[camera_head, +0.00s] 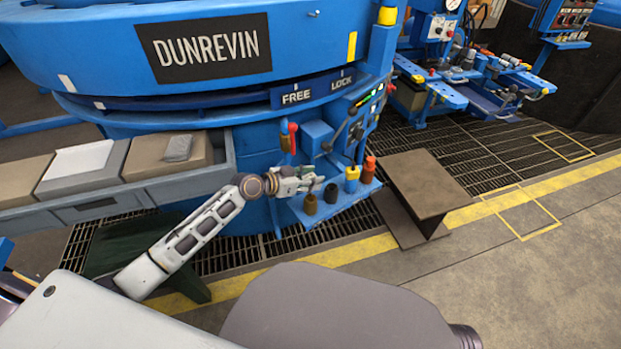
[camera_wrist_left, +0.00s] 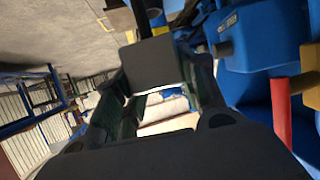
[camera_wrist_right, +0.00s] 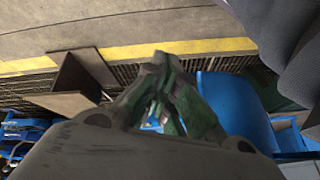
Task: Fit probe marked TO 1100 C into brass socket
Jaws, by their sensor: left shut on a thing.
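My left gripper (camera_head: 308,183) is over the left part of a small blue shelf (camera_head: 338,205) on the furnace's front. In the left wrist view its fingers (camera_wrist_left: 155,85) are apart, with a dark grey block-shaped piece (camera_wrist_left: 150,65) between their ends. I take this as the held thing; no marking on it can be read. A brown cylinder (camera_head: 310,204) and a dark one (camera_head: 331,194) stand on the shelf, below and beside the gripper. I cannot tell which thing is the brass socket. My right gripper (camera_wrist_right: 160,80) shows in its wrist view with its fingertips together, nothing visible between them.
A yellow-topped piece (camera_head: 351,181) and an orange-red one (camera_head: 369,168) stand on the shelf's right. A red handle (camera_head: 292,137) hangs behind my left gripper. A grey trough (camera_head: 90,208) holds blocks at left. A brown steel beam (camera_head: 425,190) stands right of the shelf; open floor lies beyond.

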